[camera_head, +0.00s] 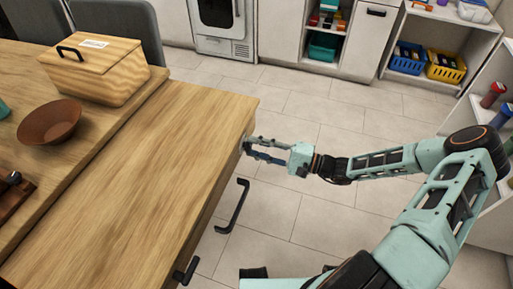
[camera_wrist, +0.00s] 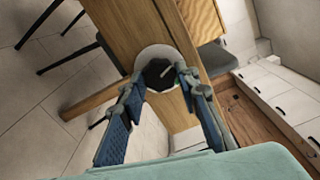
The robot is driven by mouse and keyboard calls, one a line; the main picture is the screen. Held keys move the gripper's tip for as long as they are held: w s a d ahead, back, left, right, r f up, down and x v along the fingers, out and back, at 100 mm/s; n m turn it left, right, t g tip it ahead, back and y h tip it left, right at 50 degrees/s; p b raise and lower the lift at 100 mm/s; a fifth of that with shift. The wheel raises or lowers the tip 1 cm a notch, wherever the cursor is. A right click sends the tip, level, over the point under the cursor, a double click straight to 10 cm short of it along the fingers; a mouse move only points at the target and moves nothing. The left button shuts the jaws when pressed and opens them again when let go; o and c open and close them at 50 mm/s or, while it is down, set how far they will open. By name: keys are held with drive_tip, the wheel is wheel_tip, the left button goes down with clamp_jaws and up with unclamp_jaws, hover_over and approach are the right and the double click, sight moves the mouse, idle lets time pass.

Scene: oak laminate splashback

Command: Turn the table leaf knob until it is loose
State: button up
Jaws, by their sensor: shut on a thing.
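The table leaf knob (camera_wrist: 158,72) shows in the wrist view as a dark round knob with a light mark, on a pale round plate (camera_wrist: 162,52) on the table's wooden side. My gripper (camera_head: 248,147) reaches the far right end of the wooden table leaf (camera_head: 150,170) in the head view. In the wrist view my gripper's two blue-padded fingers (camera_wrist: 158,80) are on either side of the knob, shut on it. In the head view the knob is mostly hidden by the fingers and the leaf edge.
A wooden box with a lid (camera_head: 95,68) and a brown bowl (camera_head: 50,121) stand on the table to the left. Black handles (camera_head: 233,206) stick out along the leaf's near side. The tiled floor (camera_head: 330,115) around my arm is clear. Shelves with bins (camera_head: 445,66) stand at the back right.

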drive_tip(key=n, duration=0.5)
drive_tip(key=shift+n+b, duration=0.3)
drive_tip(key=shift+b, duration=0.05)
drive_tip(key=n+b, duration=0.1)
drive_tip(key=n, duration=0.5)
drive_tip(key=shift+f+b, duration=0.1)
drive_tip(key=shift+b, duration=0.2)
drive_tip(key=n+b, duration=0.3)
drive_tip(key=n, duration=0.2)
drive_tip(key=shift+n, duration=0.3)
drive_tip(key=n+b, duration=0.2)
drive_tip(key=n, duration=0.1)
drive_tip(key=shift+n+b, duration=0.85)
drive_tip(key=shift+n, duration=0.05)
drive_tip(key=o, duration=1.2)
drive_tip(key=shift+c, duration=0.2)
